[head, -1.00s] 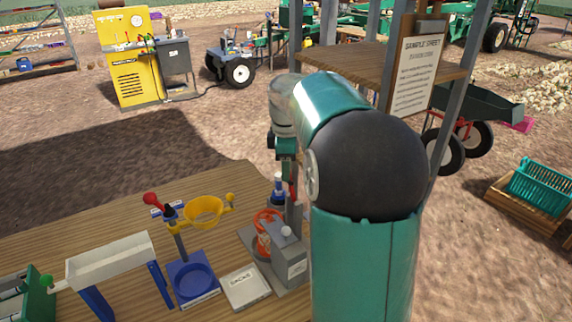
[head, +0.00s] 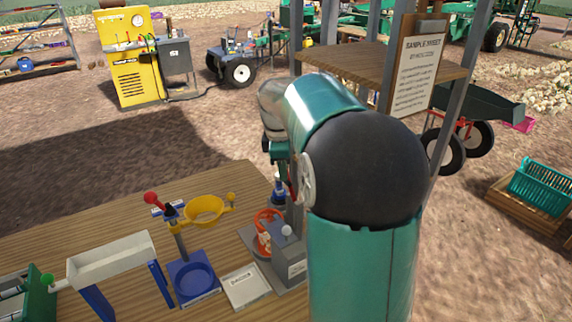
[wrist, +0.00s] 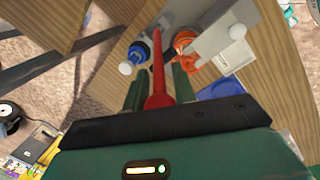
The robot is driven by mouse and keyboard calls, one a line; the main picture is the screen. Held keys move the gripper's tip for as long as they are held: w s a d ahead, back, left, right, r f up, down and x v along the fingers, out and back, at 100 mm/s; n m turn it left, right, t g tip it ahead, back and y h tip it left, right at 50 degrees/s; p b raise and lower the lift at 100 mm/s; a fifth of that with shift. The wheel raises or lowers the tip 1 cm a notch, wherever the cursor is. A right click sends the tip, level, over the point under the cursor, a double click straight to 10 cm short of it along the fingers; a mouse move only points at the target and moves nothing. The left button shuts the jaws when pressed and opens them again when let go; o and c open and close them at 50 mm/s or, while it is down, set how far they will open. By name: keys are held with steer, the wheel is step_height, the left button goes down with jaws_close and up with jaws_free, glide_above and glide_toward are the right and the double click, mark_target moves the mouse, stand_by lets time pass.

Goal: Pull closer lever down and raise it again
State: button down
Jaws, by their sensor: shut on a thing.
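A red lever (wrist: 158,68) with a red ball at its near end stands between the two dark green fingers of my gripper (wrist: 158,88) in the wrist view. The gripper is shut on it. In the head view my gripper (head: 281,165) is above the back right of the wooden table, partly hidden by my arm. Below it is a grey device (head: 287,264) with a white ball knob and an orange-red wheel (head: 268,217). A blue part (head: 280,190) stands behind the wheel. The lever is mostly hidden in the head view.
To the left on the table (head: 105,215) stand a blue stand with a yellow ring (head: 205,211) and a red-knobbed lever, a white trough (head: 112,257) and a white sign plate (head: 245,287). A wooden shelf with posts (head: 375,62) is behind my arm.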

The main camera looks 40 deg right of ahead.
steer(key=a+f+h, duration=1)
steer(key=h, duration=0.1)
steer(key=shift+w+h, duration=0.3)
steer(key=shift+h, duration=0.1)
stand_by(0.3)
steer(key=c, duration=1.2)
jaws_free()
steer(key=shift+o, duration=0.2)
steer(key=shift+a+r, duration=0.1)
steer(key=v, duration=1.3)
steer(key=shift+a, duration=0.25)
steer(key=shift+w+r, duration=0.1)
